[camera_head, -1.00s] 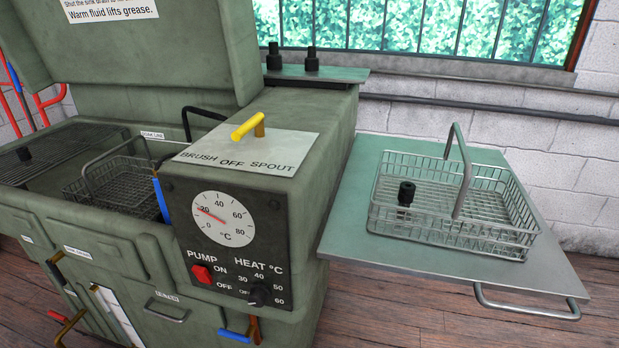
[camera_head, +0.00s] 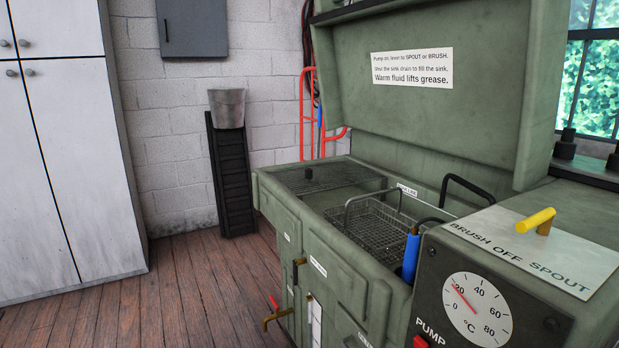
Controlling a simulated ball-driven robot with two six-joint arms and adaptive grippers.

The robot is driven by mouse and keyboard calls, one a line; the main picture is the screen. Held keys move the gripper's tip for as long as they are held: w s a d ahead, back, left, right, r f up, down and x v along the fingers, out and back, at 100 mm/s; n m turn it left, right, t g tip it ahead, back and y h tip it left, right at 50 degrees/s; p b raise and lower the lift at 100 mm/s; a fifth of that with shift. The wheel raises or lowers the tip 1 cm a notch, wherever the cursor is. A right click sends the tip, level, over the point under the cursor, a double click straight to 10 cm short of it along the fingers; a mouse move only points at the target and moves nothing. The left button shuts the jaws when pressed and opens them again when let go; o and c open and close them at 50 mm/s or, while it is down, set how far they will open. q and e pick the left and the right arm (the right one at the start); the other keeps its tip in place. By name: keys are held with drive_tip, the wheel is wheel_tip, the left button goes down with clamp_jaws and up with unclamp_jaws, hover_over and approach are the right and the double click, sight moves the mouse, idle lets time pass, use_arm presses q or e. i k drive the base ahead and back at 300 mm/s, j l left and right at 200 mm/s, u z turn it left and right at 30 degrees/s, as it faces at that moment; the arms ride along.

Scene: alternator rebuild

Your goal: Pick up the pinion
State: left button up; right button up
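Two more dark stepped parts stand on the ledge at the right, a nearer-left one (camera_head: 565,146) and one cut by the picture's right edge (camera_head: 615,162). I cannot tell which of these, if any, is the pinion. Neither of my grippers is in view.
The washer (camera_head: 275,205) has its lid raised, and a wire basket (camera_head: 375,230) sits in the sink. A blue-handled brush (camera_head: 411,255) stands at the sink's near edge. A yellow lever (camera_head: 535,221) tops the control box. Open wooden floor (camera_head: 190,290) lies left, before a white cabinet (camera_head: 75,150).

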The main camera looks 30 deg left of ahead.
sight(308, 172)
drive_tip(key=i+j+u, duration=0.1)
drive_tip(key=j, duration=0.35)
drive_tip(key=i+j, duration=0.25)
drive_tip(key=j, duration=0.15)
drive_tip(key=i+j+u, duration=0.15)
drive_tip(key=j, duration=0.3)
drive_tip(key=i+j+u, duration=0.1)
drive_tip(key=j, duration=0.3)
drive_tip(key=i, duration=0.1)
